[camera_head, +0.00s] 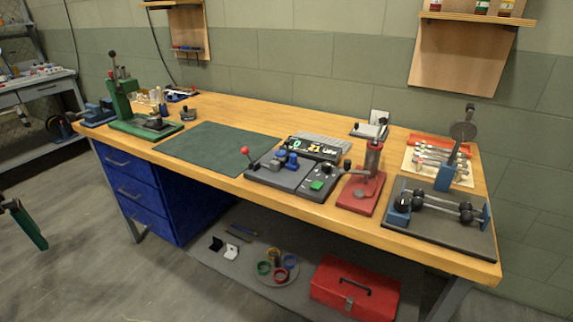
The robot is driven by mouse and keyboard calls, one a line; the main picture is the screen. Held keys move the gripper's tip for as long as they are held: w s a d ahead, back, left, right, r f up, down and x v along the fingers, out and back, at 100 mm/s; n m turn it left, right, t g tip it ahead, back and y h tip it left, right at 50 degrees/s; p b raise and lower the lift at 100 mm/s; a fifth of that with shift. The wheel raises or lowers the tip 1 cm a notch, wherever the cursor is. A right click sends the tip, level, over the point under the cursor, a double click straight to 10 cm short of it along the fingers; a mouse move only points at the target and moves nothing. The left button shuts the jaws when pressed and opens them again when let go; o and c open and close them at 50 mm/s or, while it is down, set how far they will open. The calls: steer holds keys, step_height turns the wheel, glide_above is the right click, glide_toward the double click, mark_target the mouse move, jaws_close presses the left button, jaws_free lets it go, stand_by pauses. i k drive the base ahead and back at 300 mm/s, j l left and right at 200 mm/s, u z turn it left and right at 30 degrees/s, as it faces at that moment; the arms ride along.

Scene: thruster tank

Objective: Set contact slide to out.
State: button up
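No part is marked as the contact slide, and I cannot tell which one it is. A grey control box (290,177) with a red-knobbed lever (246,152), blue parts and a green button (317,185) sits at the middle of the bench. To its right is a red-based press (362,190) with an upright cylinder. At the right end, a dark plate (440,222) carries rods with black knobs (466,211) between blue end blocks. Slide positions are too small to read.
The wooden bench (225,185) has a clear green mat (217,148) left of the control box. A green press (122,100) stands at the left end. A red toolbox (350,288) and coloured rings lie on the lower shelf. Open floor (75,270) is at front left.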

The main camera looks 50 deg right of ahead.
mark_target(292, 166)
steer(key=i+l+z, duration=0.1)
steer(key=l, duration=0.25)
steer(key=i+l+z, duration=0.15)
steer(key=l, duration=0.2)
steer(key=l+z, duration=0.1)
steer(key=l, duration=0.25)
steer(key=i+l+z, duration=0.15)
steer(key=i+l, duration=0.05)
steer(key=l, duration=0.1)
